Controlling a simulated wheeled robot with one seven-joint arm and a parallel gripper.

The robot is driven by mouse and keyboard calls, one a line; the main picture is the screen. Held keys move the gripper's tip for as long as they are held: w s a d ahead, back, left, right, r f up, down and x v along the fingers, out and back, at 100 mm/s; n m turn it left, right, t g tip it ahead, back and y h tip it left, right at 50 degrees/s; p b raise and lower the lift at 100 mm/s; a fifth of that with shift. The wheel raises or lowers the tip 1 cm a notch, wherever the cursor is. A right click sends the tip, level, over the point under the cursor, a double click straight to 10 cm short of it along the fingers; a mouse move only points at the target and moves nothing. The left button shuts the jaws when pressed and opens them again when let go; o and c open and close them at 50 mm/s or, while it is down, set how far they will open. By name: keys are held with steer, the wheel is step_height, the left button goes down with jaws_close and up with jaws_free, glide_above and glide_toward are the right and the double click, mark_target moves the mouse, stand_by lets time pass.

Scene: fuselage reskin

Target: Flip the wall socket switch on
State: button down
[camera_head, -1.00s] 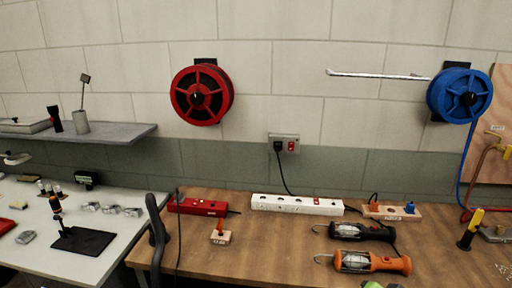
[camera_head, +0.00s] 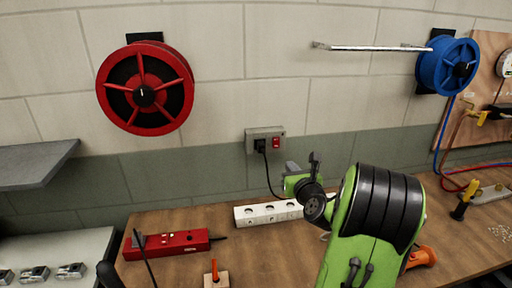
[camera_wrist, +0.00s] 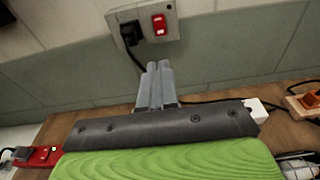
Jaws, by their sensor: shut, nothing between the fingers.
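The wall socket (camera_head: 264,139) is a grey plate on the wall above the bench, with a black plug (camera_head: 260,146) in its left side. Its red rocker switch (camera_head: 276,142) is on the right side. In the wrist view the socket plate (camera_wrist: 143,25) is at the top, with the black plug (camera_wrist: 131,33) and the red switch (camera_wrist: 159,24). Whether the switch is on or off I cannot tell. My gripper (camera_wrist: 158,66) is shut and empty, its fingertips pointing up below the socket, apart from the switch. In the head view my gripper (camera_head: 291,167) is right of and below the socket.
A black cord (camera_head: 269,180) hangs from the plug towards the white power strip (camera_head: 262,214). A red power strip (camera_head: 166,244) lies on the wooden bench (camera_head: 190,216). Red (camera_head: 145,89) and blue (camera_head: 447,66) reels hang on the wall. The wall around the socket is clear.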

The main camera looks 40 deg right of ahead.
steer(key=p, duration=0.1)
glide_toward(276, 147)
steer(key=x, duration=0.7)
